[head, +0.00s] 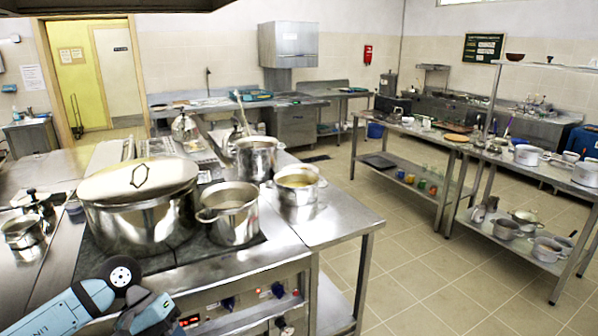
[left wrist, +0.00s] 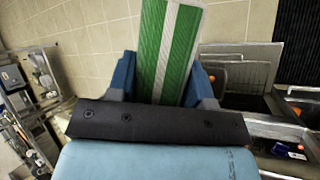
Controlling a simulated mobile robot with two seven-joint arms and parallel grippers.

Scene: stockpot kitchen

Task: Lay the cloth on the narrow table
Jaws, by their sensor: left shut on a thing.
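In the left wrist view a green cloth (left wrist: 190,40) with white stripes sits between the fingers of my left gripper (left wrist: 164,72). The gripper is shut on it, and the cloth extends away from the fingers past the top of the picture. In the head view part of my left arm shows at the bottom left, but the fingers and cloth are not visible there. A long, narrow steel table (head: 410,129) with a lower shelf stands at the centre right; I cannot tell whether it is the table named. My right gripper is in neither view.
A stove with a large lidded pot (head: 140,205) and open pots (head: 229,215) stands close in front. A steel worktop (head: 335,222) adjoins it on the right. A shelved rack (head: 565,185) with pots stands at the far right. Tiled floor (head: 430,262) is clear between them.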

